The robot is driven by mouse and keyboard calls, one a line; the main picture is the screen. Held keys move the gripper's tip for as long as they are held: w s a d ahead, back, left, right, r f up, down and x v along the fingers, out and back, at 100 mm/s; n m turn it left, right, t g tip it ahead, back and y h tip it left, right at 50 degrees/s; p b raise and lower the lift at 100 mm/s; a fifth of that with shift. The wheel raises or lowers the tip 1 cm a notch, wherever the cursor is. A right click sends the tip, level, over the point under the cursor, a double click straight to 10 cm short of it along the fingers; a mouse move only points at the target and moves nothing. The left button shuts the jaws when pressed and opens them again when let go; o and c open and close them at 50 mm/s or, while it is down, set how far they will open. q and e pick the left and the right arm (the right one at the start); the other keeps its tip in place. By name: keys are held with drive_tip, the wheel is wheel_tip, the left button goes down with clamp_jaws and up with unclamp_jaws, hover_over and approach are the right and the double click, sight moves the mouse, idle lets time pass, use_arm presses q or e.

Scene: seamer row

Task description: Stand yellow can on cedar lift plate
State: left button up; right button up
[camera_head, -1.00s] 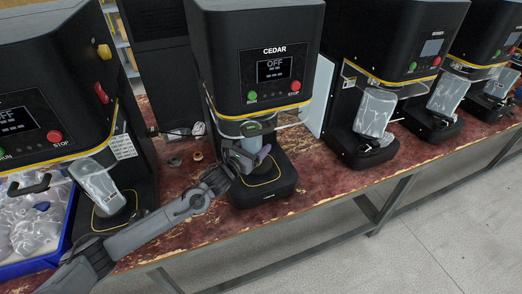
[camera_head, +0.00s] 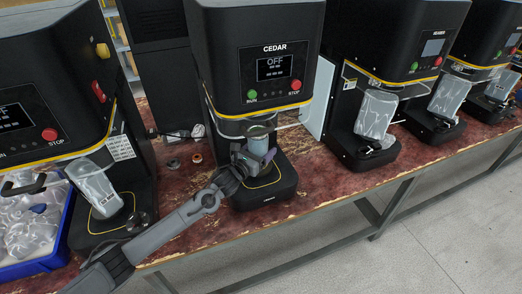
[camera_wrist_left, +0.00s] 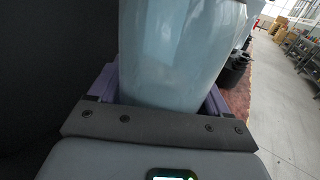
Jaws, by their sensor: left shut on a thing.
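My left gripper (camera_head: 262,158) is in front of the CEDAR machine (camera_head: 274,68) and shut on a can. The can (camera_head: 258,138) looks pale blue-grey, not yellow, and seems upright under the machine's head. In the left wrist view the can (camera_wrist_left: 180,50) rises between the purple fingers, and its top is cut off. The CEDAR lift plate (camera_head: 269,180), marked with a yellow outline, lies below the gripper and is partly covered by it. I cannot tell whether the can's bottom touches the plate. My right gripper is not in view.
Neighbouring machines at left and right hold silvery wrapped cans (camera_head: 376,115). A blue tray (camera_head: 55,245) of clear bags is at far left. Small parts (camera_head: 196,158) lie on the red bench.

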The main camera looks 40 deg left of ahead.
use_arm(q)
drive_tip(key=o, duration=1.4)
drive_tip(key=shift+f, duration=0.1)
drive_tip(key=shift+o, duration=0.2)
drive_tip(key=shift+s, duration=0.6)
drive_tip(key=s+p, duration=0.1)
drive_tip(key=s, duration=0.6)
drive_tip(key=s+p, duration=0.1)
drive_tip(key=s, duration=0.2)
drive_tip(key=shift+s+d+p, duration=0.25)
drive_tip(key=shift+s+p, duration=0.05)
drive_tip(key=shift+s, duration=0.05)
drive_tip(key=shift+r, duration=0.2)
